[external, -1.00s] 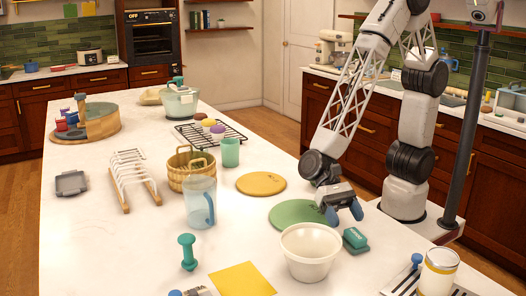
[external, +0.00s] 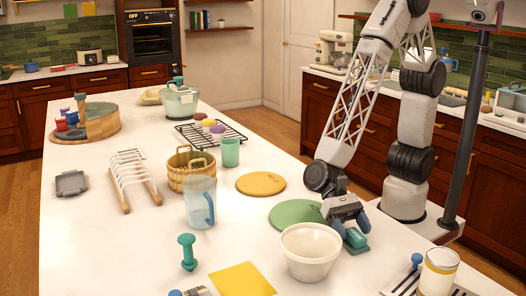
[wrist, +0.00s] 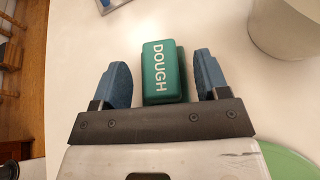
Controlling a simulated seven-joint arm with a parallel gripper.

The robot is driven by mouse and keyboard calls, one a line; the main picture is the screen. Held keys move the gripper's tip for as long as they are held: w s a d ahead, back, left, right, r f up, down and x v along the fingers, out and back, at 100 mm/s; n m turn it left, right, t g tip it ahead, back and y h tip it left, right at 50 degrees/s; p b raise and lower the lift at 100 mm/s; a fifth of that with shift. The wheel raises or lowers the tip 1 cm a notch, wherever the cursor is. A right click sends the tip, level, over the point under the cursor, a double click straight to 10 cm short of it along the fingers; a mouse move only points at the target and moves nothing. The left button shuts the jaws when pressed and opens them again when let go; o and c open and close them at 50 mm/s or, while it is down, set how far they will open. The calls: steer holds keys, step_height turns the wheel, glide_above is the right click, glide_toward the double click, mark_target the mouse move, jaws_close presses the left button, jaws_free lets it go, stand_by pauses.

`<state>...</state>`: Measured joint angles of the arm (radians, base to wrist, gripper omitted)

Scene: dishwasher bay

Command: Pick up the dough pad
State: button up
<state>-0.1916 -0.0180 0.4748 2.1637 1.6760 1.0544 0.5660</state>
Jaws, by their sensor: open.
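The dough pad (wrist: 163,72) is a teal-green block with white "DOUGH" lettering, lying on the white counter. In the external view the dough pad (external: 356,240) is to the right of the white bowl, partly behind my fingers. My gripper (wrist: 165,75) is open, with one blue finger on each side of the pad and a gap between each finger and the pad. In the external view my gripper (external: 350,228) is low over the pad. I cannot tell how far the fingertips are above the counter.
A white bowl (external: 311,252) stands close beside the pad. A green round board (external: 290,214) lies behind the bowl. A yellow-banded jar (external: 438,272) stands at the front right. A clear pitcher (external: 199,205) is further left.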

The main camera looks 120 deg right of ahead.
mark_target(356, 233)
steer(key=shift+x, duration=0.9)
steer(key=c, duration=0.6)
steer(key=shift+c, duration=0.2)
steer(key=shift+r, duration=0.1)
steer(key=shift+r, duration=0.8)
step_height(356, 233, up, 2)
steer(key=shift+s, duration=0.1)
steer(key=s+d, duration=0.2)
steer(key=s, duration=0.2)
steer(key=s+d, duration=0.2)
steer(key=s, duration=0.3)
steer(key=s+d+r, duration=0.1)
steer(key=s+d, duration=0.2)
steer(key=s, duration=0.2)
steer(key=shift+s+r, duration=0.1)
